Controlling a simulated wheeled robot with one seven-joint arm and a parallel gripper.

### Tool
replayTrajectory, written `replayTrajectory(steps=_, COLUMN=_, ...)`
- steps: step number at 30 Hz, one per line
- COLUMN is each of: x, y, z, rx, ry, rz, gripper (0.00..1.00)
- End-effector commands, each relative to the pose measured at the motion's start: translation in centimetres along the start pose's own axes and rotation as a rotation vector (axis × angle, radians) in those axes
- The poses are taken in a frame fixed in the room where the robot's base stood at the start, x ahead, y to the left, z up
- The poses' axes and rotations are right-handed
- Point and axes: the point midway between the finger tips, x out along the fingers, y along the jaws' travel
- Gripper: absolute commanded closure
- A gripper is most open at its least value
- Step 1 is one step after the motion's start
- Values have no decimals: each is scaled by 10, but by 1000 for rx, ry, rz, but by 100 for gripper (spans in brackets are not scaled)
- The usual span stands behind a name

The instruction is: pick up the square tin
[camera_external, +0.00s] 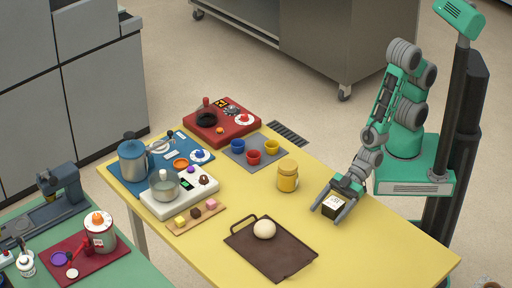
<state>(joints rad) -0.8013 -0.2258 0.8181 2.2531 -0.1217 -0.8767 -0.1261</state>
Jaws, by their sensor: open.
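The square tin (334,206) is a small dark box with a pale top, near the right edge of the yellow table. My gripper (332,211) is open, with its fingers down around the tin, one on each side. I cannot tell whether the fingers touch it. The tin appears to stand upright on the table, though its underside is hard to make out.
A yellow jar (287,176) stands left of my gripper. A dark tray (258,262) with a pale ball (264,229) lies in front of it. Cups (254,157) on a grey mat stand further back. The yellow table (390,254) is clear at the front right.

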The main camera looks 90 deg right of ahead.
Motion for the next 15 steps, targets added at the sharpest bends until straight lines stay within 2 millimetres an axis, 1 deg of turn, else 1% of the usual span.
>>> replayTrajectory(steps=1, x=0, y=0, z=0, rx=0, ry=0, rz=0, gripper=22)
replayTrajectory(steps=2, x=0, y=0, z=0, rx=0, ry=0, rz=0, gripper=24)
replayTrajectory(steps=15, x=0, y=0, z=0, rx=0, ry=0, rz=0, gripper=60)
